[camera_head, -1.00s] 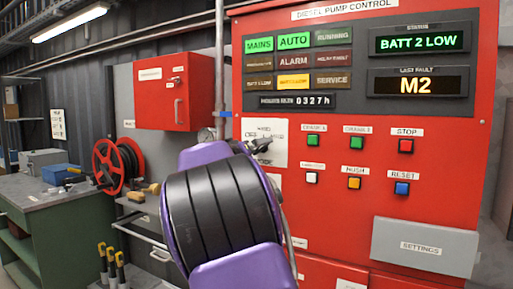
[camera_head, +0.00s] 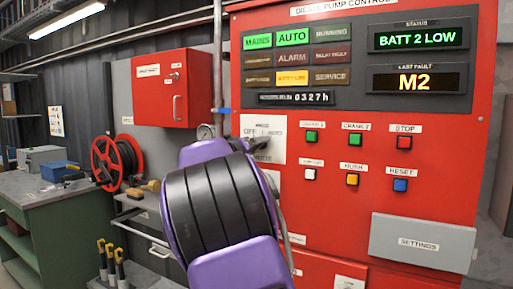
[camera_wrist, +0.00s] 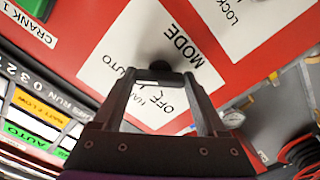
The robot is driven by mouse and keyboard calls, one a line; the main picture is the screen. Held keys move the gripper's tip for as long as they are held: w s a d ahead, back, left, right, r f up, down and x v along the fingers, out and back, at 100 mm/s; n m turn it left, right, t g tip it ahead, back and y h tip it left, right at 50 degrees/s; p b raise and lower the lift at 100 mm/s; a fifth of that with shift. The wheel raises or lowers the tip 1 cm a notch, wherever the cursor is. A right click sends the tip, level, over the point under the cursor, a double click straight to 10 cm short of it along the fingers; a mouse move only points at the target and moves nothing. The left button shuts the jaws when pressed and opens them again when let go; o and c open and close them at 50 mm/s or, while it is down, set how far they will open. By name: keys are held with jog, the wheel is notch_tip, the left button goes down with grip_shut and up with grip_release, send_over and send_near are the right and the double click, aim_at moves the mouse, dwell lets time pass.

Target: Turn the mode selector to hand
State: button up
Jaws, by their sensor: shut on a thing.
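The mode selector is a dark knob (camera_wrist: 158,72) on a white plate (camera_wrist: 125,55) with the words MODE, OFF and AUTO, and one word partly hidden. My gripper (camera_wrist: 157,80) has its two dark fingers around the knob and is shut on it. The knob's exact pointing direction is hard to tell. In the head view the white plate (camera_head: 276,127) shows on the red pump panel, with my gripper (camera_head: 254,146) at it. My purple and black wrist hides the plate's lower left part. The AUTO lamp (camera_head: 293,37) is lit green.
Buttons, including the green crank 1 button (camera_head: 311,136) and red stop button (camera_head: 404,142), are right of the plate. A grey settings cover (camera_head: 422,243) juts below. A pressure gauge (camera_head: 206,131), red hose reel (camera_head: 107,160) and green workbench (camera_head: 60,225) are left.

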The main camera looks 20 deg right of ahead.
jog(key=n+b, duration=0.2)
jog(key=n, duration=0.1)
jog(key=shift+f+n, duration=0.1)
jog(key=shift+n, duration=0.3)
jog(key=n, duration=0.6)
dwell(0.5)
jog(key=o, duration=1.3)
jog(key=b+v, duration=0.1)
jog(key=v, duration=1.6)
jog(key=shift+a+b, duration=0.2)
jog(key=shift+b, duration=0.2)
jog(key=shift+s, duration=0.15)
